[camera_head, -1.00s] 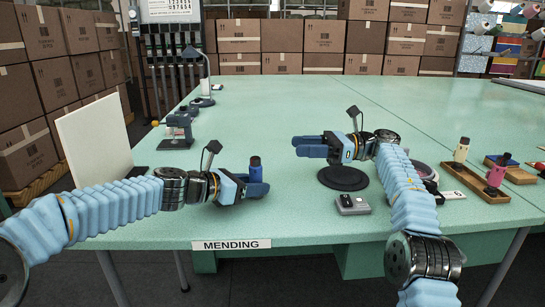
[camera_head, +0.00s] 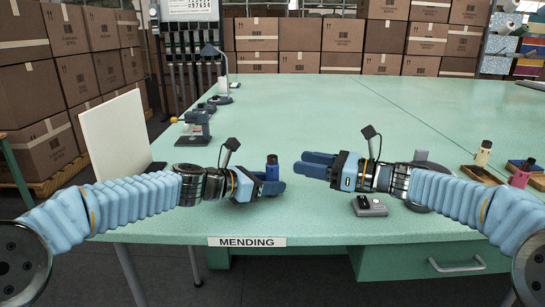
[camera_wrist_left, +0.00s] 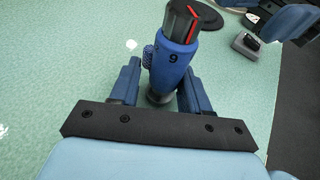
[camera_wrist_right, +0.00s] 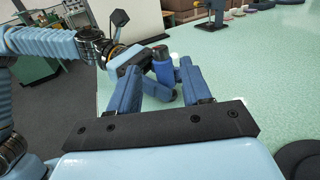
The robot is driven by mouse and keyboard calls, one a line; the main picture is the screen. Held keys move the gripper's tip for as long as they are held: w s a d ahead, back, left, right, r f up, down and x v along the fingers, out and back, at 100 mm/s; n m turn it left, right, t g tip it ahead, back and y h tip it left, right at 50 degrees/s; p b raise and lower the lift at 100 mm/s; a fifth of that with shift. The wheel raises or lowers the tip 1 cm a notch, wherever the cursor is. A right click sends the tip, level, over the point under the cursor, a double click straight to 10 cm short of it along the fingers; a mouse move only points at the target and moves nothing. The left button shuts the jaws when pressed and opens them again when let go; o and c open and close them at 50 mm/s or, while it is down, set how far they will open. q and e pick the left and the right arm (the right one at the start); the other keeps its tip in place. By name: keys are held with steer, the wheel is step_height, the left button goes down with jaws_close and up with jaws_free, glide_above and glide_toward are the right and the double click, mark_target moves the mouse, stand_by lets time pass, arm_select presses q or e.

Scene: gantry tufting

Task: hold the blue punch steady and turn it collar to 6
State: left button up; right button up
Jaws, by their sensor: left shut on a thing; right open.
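The blue punch (camera_head: 272,168) stands upright in my left gripper (camera_head: 268,187), near the front edge of the table. The left wrist view shows its blue body (camera_wrist_left: 173,65) between the fingers and its black collar (camera_wrist_left: 182,22) with a red line. A white digit on the body looks like a 6 or a 9; I cannot tell which. My right gripper (camera_head: 318,165) is open and empty just right of the punch, pointing at it. In the right wrist view the punch (camera_wrist_right: 163,68) shows beyond and between the open fingers (camera_wrist_right: 160,95).
A small grey device (camera_head: 369,206) lies below my right gripper. A small blue-grey press (camera_head: 194,128) and a white board (camera_head: 113,135) are at the left. The table's middle is clear.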

mark_target(272, 156)
steer(key=x, duration=0.9)
steer(key=shift+w, duration=0.1)
jaws_close()
steer(key=shift+w+r+n+g+y, duration=0.1)
steer(key=shift+n+g+y, duration=0.15)
steer(key=shift+n+g, duration=1.15)
steer(key=shift+w+f+n+g+y, duration=0.15)
steer(key=shift+n+g, duration=0.65)
steer(key=shift+g, duration=1.2)
steer(key=shift+s+r+n+g+y, duration=0.15)
steer(key=shift+n+g+y, duration=0.15)
steer(key=shift+n+g, duration=1.1)
steer(key=shift+g, duration=0.4)
steer(key=shift+a+g+h, duration=0.1)
steer(key=shift+g+h, duration=0.2)
steer(key=shift+g, duration=0.2)
